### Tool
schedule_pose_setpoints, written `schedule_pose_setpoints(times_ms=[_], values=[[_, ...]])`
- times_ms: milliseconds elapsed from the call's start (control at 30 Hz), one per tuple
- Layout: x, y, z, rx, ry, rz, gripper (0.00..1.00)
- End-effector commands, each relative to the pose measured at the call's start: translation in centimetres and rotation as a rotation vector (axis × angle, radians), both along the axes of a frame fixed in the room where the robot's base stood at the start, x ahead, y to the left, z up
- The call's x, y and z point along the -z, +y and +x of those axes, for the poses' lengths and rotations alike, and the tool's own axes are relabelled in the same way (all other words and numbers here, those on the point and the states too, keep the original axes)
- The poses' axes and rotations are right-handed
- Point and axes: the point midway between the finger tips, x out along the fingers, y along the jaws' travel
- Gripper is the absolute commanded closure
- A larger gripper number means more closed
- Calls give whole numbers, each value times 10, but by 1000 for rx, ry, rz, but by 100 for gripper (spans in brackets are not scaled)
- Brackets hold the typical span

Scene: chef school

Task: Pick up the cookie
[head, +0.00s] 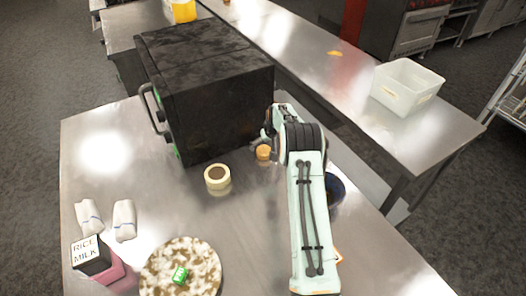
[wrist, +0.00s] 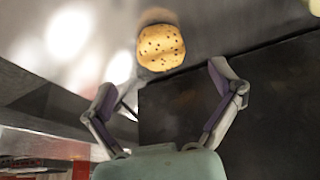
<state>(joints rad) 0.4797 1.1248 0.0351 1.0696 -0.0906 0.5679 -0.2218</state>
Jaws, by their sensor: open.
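The cookie (wrist: 160,46) is round and golden with dark chips. In the wrist view it shows at top centre, beyond and between the two spread fingers of my gripper (wrist: 172,68). In the head view a small orange-tan thing (head: 264,152), which looks like the cookie, is on the metal table in front of the black oven, just beside my gripper (head: 268,133). My gripper is open and nothing is between its fingers. The arm hides part of the gripper in the head view.
The black oven (head: 205,85) stands close behind the cookie. A round cream-coloured tin or roll (head: 217,184) is to its left. A dark blue bowl (head: 337,187) is partly behind my arm. A speckled round board (head: 203,262), rice milk carton (head: 92,258) and white cloths (head: 124,220) lie nearer.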

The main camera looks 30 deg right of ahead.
Motion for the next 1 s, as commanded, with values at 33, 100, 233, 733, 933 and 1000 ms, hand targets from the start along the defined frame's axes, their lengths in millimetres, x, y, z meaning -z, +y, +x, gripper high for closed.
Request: schedule_pose_setpoints(times_ms=[33, 100, 233, 733, 933, 1000], values=[[10, 0, 3, 0, 2, 1, 9], [20, -1, 8, -1, 3, 1, 9], [36, -2, 14, -1, 1, 0, 9], [44, -2, 19, -2, 0, 0, 37], [45, -2, 18, -2, 1, 0, 76], [45, -2, 18, -2, 1, 0, 76]])
